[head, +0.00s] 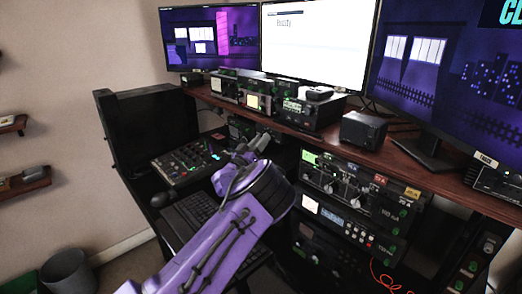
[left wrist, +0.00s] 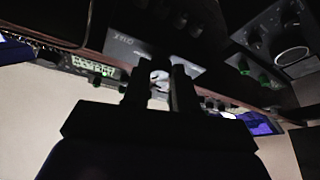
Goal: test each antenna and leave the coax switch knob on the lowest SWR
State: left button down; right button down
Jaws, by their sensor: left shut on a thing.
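My left gripper (head: 257,141) reaches in from the lower left to the front of the desk equipment below the wooden shelf. In the left wrist view its two dark fingers (left wrist: 160,82) are closed around a pale round knob (left wrist: 160,76), which I take to be the coax switch knob. The knob sits on a dark panel (left wrist: 128,46) with small, unreadable lettering. The fingers hide much of the knob, so I cannot tell which position it points to. In the head view my gripper covers it. My right gripper is not in view.
A rack unit with dials (head: 362,195) and coloured tags stands to the right of my left arm. A mixer (head: 188,161) and keyboard (head: 190,212) lie to the left. Radios (head: 306,113) line the wooden shelf (head: 437,170) above, under several monitors. A red cable (head: 384,280) hangs lower right.

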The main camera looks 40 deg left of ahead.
pick_arm(q)
jog(key=shift+a+m+h+b, duration=0.1)
jog(key=shift+m+h+b, duration=0.7)
jog(key=shift+m+b, duration=0.6)
jog(key=shift+a+m+h+b, duration=0.1)
jog(key=shift+m+h+b, duration=0.8)
jog(key=shift+m, duration=0.9)
jog(key=c, duration=0.9)
grip_release()
